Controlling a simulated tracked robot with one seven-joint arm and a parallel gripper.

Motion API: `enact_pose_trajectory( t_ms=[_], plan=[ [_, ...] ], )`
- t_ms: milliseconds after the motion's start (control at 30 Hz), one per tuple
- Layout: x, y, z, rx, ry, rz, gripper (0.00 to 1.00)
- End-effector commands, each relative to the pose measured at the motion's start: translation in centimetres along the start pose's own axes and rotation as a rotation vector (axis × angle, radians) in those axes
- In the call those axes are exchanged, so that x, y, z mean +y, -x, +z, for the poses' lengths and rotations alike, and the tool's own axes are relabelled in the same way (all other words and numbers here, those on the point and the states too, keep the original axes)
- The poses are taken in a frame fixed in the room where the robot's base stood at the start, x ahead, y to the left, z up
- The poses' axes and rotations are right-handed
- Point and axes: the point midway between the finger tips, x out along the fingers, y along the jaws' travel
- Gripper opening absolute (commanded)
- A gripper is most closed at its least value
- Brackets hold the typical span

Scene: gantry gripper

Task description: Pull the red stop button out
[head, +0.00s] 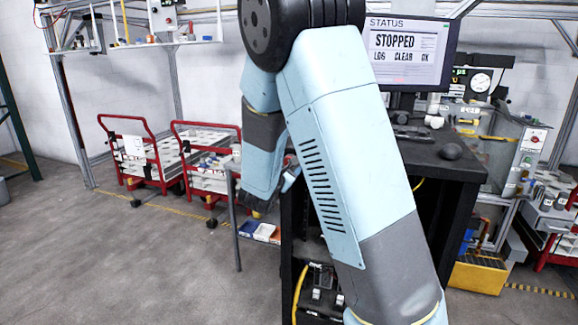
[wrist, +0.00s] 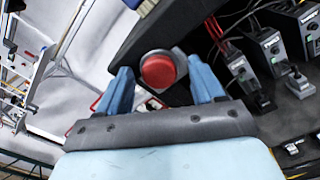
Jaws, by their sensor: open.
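The red stop button (wrist: 158,70) is a round red cap on a grey base, fixed to a black panel edge in the wrist view. My gripper (wrist: 160,66) is open, with one blue finger on the left of the button and one on the right. A gap shows between the cap and each finger, so I see no grip on it. The fingertips reach about level with the cap in the picture; I cannot tell the depth. In the head view my arm hides most of the area around the button. The monitor (head: 405,50) reads "STATUS STOPPED".
A black desk (head: 440,160) carries the monitor. In the wrist view, several grey control boxes (wrist: 238,68) with cables sit to the right of the button. Red trolleys (head: 130,150) stand at the left. A yellow bin (head: 478,275) stands at the right. The floor at left is clear.

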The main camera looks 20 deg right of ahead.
Motion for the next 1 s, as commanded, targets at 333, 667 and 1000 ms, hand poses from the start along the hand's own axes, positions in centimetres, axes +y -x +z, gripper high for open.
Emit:
enact_pose_trajectory(
  t_ms=[333,667,1000],
  plan=[
    [0.01,0.05,-0.02,0.000,0.000,0.000,0.49],
    [-0.03,0.06,-0.04,0.000,0.000,-0.001,0.17],
    [-0.10,0.07,-0.05,0.001,0.001,-0.002,0.00]
  ],
)
